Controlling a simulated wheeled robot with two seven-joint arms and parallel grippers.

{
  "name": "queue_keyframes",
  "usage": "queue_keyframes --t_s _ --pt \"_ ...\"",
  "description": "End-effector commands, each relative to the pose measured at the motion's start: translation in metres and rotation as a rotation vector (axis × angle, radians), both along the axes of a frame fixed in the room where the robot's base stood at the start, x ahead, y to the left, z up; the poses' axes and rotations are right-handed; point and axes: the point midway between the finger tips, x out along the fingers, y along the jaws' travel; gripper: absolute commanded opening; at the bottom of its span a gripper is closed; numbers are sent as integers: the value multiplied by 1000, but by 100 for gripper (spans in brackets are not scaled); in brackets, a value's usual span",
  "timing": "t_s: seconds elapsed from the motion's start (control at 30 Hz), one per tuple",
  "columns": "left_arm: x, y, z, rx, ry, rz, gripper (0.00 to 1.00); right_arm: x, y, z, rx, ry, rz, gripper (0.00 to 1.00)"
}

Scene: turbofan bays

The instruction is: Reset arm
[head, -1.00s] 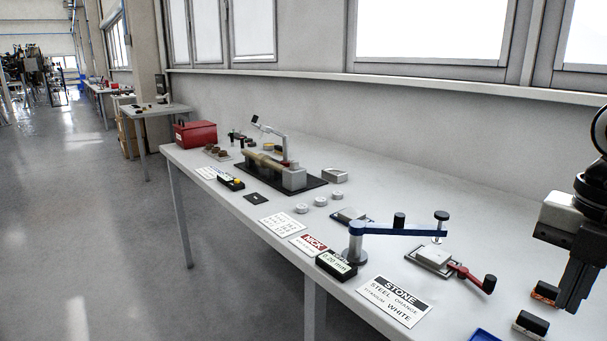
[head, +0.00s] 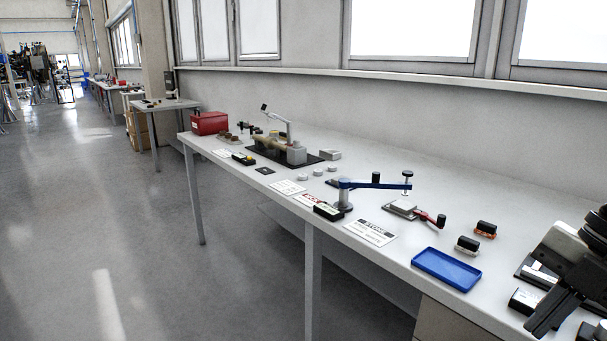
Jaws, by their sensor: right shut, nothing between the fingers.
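My right gripper (head: 548,318) is at the lower right of the head view, shut and empty, its dark fingers pointing down and left. It is over the right end of the bench, in front of some dark and white items there. My left gripper is not in view. A blue jointed arm (head: 372,184) on a grey post stands on the bench, reaching to the right, with black knobs. A small vise-like block with a red handle (head: 432,217) sits to its right. The task does not say more exactly which arm it means.
A blue tray (head: 446,283) lies at the bench's front edge. Two black-topped blocks, one orange (head: 485,230) and one white (head: 467,245), stand behind it.

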Motion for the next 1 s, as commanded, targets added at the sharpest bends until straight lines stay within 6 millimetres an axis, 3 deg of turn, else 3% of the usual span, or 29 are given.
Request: queue_keyframes --t_s 0.33,0.47,0.6,0.77,0.9,1.0 --pt "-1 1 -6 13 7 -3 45 10 32 -49 586 -158 -188 0" --pt "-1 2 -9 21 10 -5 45 18 37 -76 845 -272 -417 0" --pt "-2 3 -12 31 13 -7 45 21 34 -116 1016 -363 -742 0" --pt "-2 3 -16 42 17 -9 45 6 39 -180 1070 -366 -1156 0" --pt "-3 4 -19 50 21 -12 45 -23 67 -239 1019 -251 -1485 0" --pt "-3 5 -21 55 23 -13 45 -45 98 -269 962 -130 -1645 0"
